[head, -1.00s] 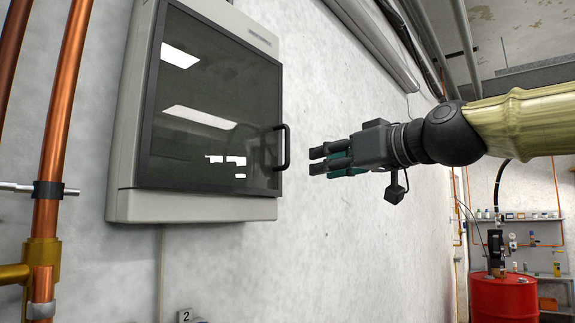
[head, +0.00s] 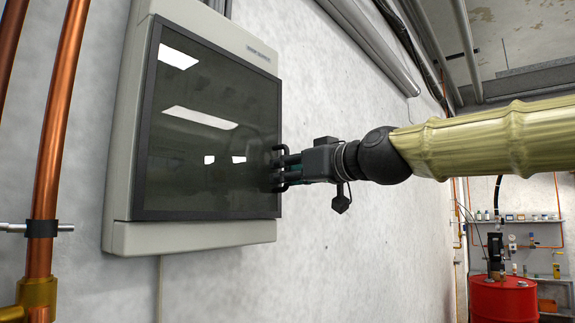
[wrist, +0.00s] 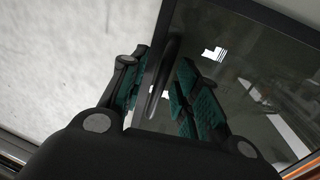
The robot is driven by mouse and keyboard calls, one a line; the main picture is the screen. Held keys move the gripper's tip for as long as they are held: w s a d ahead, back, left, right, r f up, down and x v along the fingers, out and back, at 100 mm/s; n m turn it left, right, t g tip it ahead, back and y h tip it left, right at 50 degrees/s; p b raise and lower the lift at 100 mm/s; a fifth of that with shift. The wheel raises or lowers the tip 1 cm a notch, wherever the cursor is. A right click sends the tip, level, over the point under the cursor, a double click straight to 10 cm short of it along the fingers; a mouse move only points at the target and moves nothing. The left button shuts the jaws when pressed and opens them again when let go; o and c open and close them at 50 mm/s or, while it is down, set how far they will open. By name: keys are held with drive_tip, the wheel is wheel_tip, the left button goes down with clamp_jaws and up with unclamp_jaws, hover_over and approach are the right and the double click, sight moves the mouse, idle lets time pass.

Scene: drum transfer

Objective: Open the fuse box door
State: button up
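The fuse box (head: 190,238) is a light grey case on the wall in the head view. Its dark glossy door (head: 205,130) is shut. The black handle (head: 279,150) is at the door's right edge. My gripper (head: 282,170) is at the handle, with its fingers reaching to the door. A gap shows between the handle and the right finger. Whether the left finger touches it I cannot tell.
Copper pipes (head: 55,140) run up the wall left of the box. A red drum (head: 503,298) and a shelf (head: 525,221) stand far back at the right.

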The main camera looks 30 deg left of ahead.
drive_tip(key=shift+w+a, duration=0.1)
drive_tip(key=shift+a, duration=0.2)
drive_tip(key=shift+c, duration=0.4)
clamp_jaws()
drive_tip(key=shift+d, duration=0.2)
